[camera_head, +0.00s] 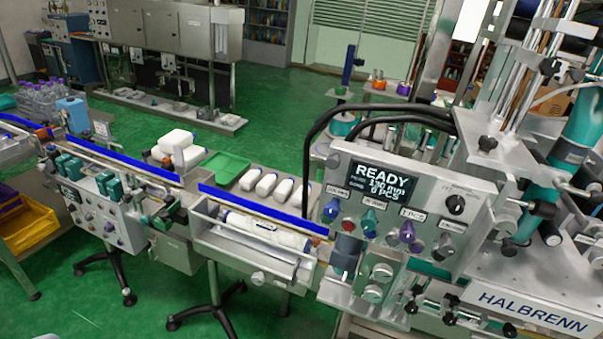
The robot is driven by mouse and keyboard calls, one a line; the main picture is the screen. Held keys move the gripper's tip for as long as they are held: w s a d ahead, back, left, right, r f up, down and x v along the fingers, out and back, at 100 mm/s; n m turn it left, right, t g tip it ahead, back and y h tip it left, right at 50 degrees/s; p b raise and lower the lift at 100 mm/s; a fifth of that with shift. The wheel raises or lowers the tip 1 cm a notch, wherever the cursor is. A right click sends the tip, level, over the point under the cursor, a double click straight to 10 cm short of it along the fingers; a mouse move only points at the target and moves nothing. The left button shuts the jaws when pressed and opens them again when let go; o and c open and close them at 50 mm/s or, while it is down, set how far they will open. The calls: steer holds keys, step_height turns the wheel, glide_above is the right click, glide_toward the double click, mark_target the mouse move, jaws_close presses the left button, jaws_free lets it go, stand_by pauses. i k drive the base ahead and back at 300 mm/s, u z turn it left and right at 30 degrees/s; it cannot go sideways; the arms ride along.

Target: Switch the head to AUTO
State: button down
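The sleeve applicator head's control panel (418,208) is at right centre, a grey box with a dark display (383,184) reading READY above smaller lines. A black rotary knob (455,204) sits at the panel's upper right; its labels are too small to read. I cannot tell which control bears AUTO. My gripper is not in view.
Black hoses (345,107) arch over the panel. A HALBRENN-marked housing (530,312) and a teal cylinder (588,125) stand at the right. Green floor (60,290) is open at lower left.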

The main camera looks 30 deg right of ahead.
mark_target(455, 204)
steer(key=z, duration=1.25)
